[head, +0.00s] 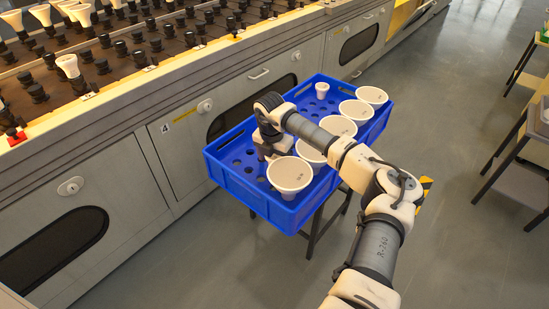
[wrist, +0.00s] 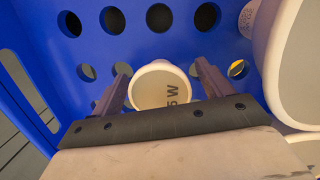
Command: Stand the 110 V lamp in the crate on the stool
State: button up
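The blue crate (head: 272,208) stands on a dark-legged stool (head: 316,230). My gripper (wrist: 162,80) reaches down into the crate's near left part. Its fingers stand on either side of a small cream lamp (wrist: 161,90), with a gap visible at the right finger. The lamp's round face is towards the wrist camera and bears a marking ending in "5 W"; the rest is hidden, and I cannot read a voltage. In the head view my wrist hides this lamp. Another small lamp (head: 321,89) stands at the crate's far end.
Several large cream lamps, one nearest me (head: 290,175), line the crate's right side, close to my arm. Empty holes (wrist: 159,17) show in the crate floor. A long grey bench (head: 150,120) with sockets and lamps runs along the left. Dark tables (head: 515,150) stand at the right.

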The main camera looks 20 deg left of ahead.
notch_tip(320, 180, up, 14)
jog(key=s+p, duration=0.1)
jog(key=shift+s+a+f, duration=0.15)
jog(key=shift+s, duration=0.2)
dwell(0.4)
